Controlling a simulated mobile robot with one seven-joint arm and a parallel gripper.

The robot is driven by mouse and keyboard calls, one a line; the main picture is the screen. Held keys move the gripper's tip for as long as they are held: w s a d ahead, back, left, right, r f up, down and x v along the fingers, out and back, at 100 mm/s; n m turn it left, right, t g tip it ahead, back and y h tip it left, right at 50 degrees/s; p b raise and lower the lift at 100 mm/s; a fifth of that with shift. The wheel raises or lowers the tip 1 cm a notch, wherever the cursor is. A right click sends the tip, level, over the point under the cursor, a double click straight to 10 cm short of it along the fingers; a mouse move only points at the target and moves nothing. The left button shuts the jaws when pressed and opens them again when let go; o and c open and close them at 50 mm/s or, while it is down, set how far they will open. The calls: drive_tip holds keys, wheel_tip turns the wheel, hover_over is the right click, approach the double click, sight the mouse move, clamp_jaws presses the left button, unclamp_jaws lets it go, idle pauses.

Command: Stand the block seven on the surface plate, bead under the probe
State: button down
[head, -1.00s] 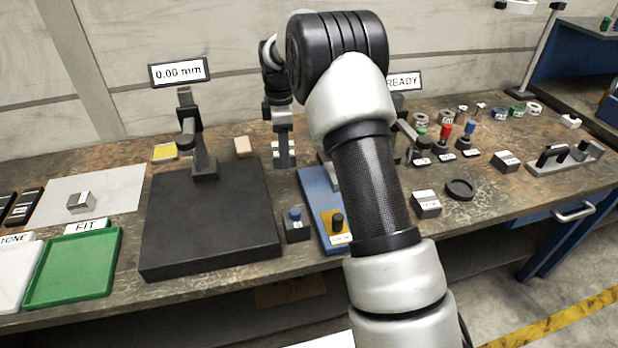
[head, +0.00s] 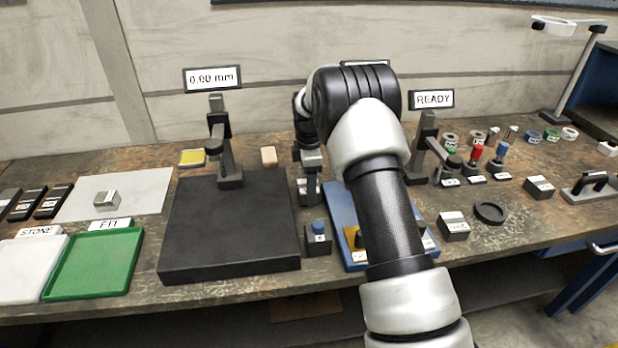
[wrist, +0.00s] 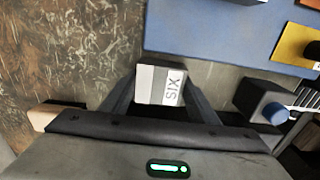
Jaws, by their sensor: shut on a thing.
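My gripper (wrist: 160,105) is shut on a small grey and white block (wrist: 158,84) labelled SIX in the wrist view; no block marked SEVEN can be made out. In the head view my gripper (head: 311,192) hangs just right of the surface plate, partly behind my own arm. The dark surface plate (head: 230,235) lies on the bench, its top bare in front of the stand. The probe (head: 213,146) hangs from the stand at the plate's back. A display (head: 212,79) reads 0.00 mm. I cannot make out a bead.
A blue-topped button box (head: 318,240) stands at the plate's right edge. A blue tray (head: 345,215) lies right of it. A metal block (head: 107,199) sits on a pale sheet (head: 145,190). Green FIT tray (head: 95,265) and white STONE tray (head: 30,268) are at left.

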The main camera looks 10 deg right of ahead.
drive_tip(key=shift+w+f, duration=0.1)
drive_tip(key=shift+f, duration=0.1)
drive_tip(key=shift+f, duration=0.1)
drive_tip(key=c, duration=0.7)
unclamp_jaws()
drive_tip(key=shift+f, duration=0.15)
